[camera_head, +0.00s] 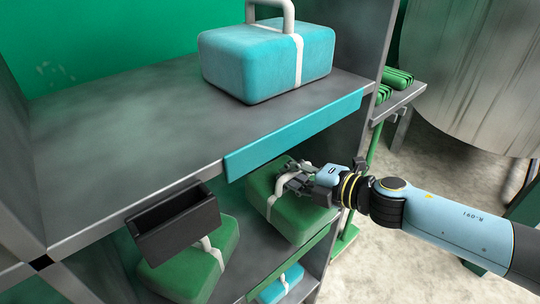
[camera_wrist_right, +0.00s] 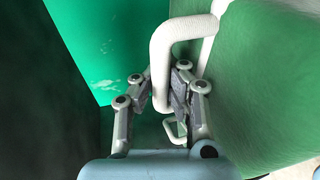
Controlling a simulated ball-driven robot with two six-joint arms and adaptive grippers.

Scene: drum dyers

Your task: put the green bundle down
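The green bundle (camera_head: 293,217) is a soft block with a white band and a white handle, at the lower shelf under the blue-edged board. My right gripper (camera_head: 289,184) is at its handle. In the right wrist view the white handle (camera_wrist_right: 161,62) passes between the fingers (camera_wrist_right: 162,92), which are closed about it. The bundle's green side (camera_wrist_right: 265,85) fills the right of that view. The bundle looks roughly level; I cannot tell if its underside touches the shelf (camera_head: 240,272). My left gripper is not in view.
A second green bundle (camera_head: 190,265) sits to the left on the lower shelf, behind a dark open box (camera_head: 175,226). A blue bundle (camera_head: 265,60) stands on the upper board (camera_head: 120,125). Another blue bundle (camera_head: 281,284) shows below. Green rolls (camera_head: 397,80) lie at right.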

